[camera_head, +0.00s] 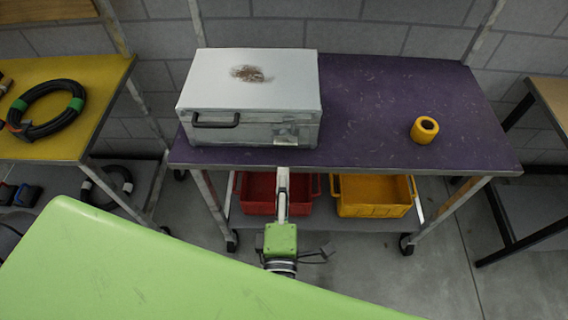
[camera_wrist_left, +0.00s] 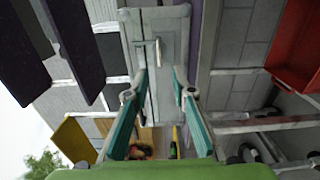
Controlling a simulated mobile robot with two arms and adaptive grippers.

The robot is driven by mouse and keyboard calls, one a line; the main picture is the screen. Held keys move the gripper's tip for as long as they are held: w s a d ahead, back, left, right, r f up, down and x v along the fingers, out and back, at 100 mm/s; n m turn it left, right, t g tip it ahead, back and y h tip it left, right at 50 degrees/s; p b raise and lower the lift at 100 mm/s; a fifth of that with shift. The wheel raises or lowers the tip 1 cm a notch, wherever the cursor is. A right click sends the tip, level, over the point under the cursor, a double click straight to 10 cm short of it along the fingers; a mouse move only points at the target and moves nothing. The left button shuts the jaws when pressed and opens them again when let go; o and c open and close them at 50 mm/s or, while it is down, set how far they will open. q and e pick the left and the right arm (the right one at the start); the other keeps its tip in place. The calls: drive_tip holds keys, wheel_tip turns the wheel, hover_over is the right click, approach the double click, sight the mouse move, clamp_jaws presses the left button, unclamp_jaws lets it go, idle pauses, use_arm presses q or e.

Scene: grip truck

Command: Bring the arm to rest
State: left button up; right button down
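My left gripper (camera_head: 282,180) points away from me at the front edge of the purple table (camera_head: 390,100), with its green wrist behind it. In the left wrist view the left gripper (camera_wrist_left: 160,76) has its two teal-padded fingers apart with nothing held between them. The front of a grey-white metal case (camera_head: 250,85) shows beyond the fingertips; its side with a latch appears in that view too (camera_wrist_left: 155,30). I cannot tell exactly how far the fingertips are from the case, but no grip on it shows. My right gripper is in neither view.
A yellow roll (camera_head: 424,130) stands on the purple table's right part. A red bin (camera_head: 262,195) and a yellow bin (camera_head: 372,196) sit on the shelf below. A yellow table (camera_head: 95,85) with a black cable coil (camera_head: 45,108) is at left. Floor shows at right.

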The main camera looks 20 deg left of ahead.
use_arm(q)
drive_tip(key=shift+s+d, duration=0.2)
drive_tip(key=shift+s, duration=0.5)
drive_tip(key=s+d+f+m+g+h, duration=0.1)
drive_tip(key=d+f+m+g+h, duration=0.2)
drive_tip(key=f+m, duration=0.5)
drive_tip(key=s+d+f+m+h, duration=0.1)
drive_tip(key=d+f+m+h, duration=0.35)
drive_tip(key=f, duration=0.85)
drive_tip(key=s+a+f+m+g, duration=0.1)
drive_tip(key=s+f+m+g, duration=0.1)
drive_tip(key=f, duration=0.4)
drive_tip(key=s+a+f+m+g, duration=0.2)
drive_tip(key=s+f, duration=0.1)
drive_tip(key=f, duration=0.3)
drive_tip(key=s+a+f+m+g+y, duration=0.1)
drive_tip(key=s+a+f+m+g, duration=0.2)
drive_tip(key=s+a+f, duration=0.5)
drive_tip(key=s+a+f+m+g+y, duration=0.1)
drive_tip(key=s+a+f+m+g, duration=0.3)
drive_tip(key=s+f, duration=0.7)
drive_tip(key=s+a+g, duration=0.2)
drive_tip(key=s+a, duration=0.2)
drive_tip(key=shift+s+a+f, duration=0.15)
drive_tip(key=shift+a+f, duration=0.05)
drive_tip(key=shift+a, duration=0.2)
drive_tip(key=shift+y, duration=0.25)
